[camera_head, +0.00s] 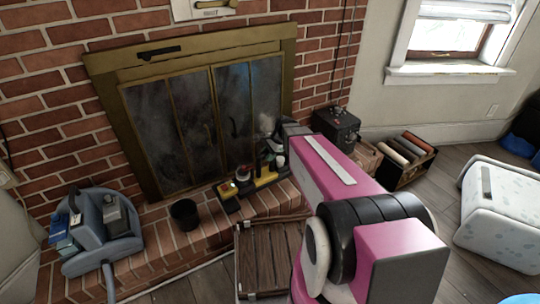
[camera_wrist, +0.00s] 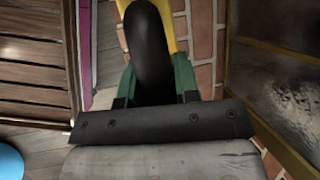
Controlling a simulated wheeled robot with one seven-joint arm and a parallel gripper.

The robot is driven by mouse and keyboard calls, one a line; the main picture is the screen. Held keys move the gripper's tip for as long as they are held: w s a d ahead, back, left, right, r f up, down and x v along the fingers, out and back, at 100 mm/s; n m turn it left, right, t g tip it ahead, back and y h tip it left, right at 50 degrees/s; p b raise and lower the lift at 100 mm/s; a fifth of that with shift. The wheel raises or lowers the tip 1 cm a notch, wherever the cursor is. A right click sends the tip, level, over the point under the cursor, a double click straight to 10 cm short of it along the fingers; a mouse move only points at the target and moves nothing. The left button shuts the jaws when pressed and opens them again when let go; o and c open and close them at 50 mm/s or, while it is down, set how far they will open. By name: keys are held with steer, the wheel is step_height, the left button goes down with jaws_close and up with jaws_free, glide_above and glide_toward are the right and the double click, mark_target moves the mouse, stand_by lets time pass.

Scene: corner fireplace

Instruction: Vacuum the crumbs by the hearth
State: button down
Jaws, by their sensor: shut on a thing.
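In the wrist view, my gripper (camera_wrist: 155,72) has its green fingers on both sides of a black and yellow tool (camera_wrist: 149,38), shut on its rounded dark part. Much of the tool is out of frame, and I cannot tell whether it is a vacuum. In the head view, black and yellow parts (camera_head: 265,174) show on the brick hearth (camera_head: 165,250), beneath the end of my arm. My fingers are too small to make out there. A blue-grey piece of equipment with a handle (camera_head: 100,228) sits at the hearth's left end. I cannot make out any crumbs.
A dark cup (camera_head: 185,213) stands on the hearth before the glass fireplace doors (camera_head: 190,125). A slatted wooden piece (camera_head: 262,262) lies in front. A dark box (camera_head: 337,130) and an open crate (camera_head: 410,178) stand to the right. A speckled white container (camera_head: 500,215) is far right.

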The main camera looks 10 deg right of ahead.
steer(key=c, duration=1.4)
jaws_free()
steer(key=c, duration=0.4)
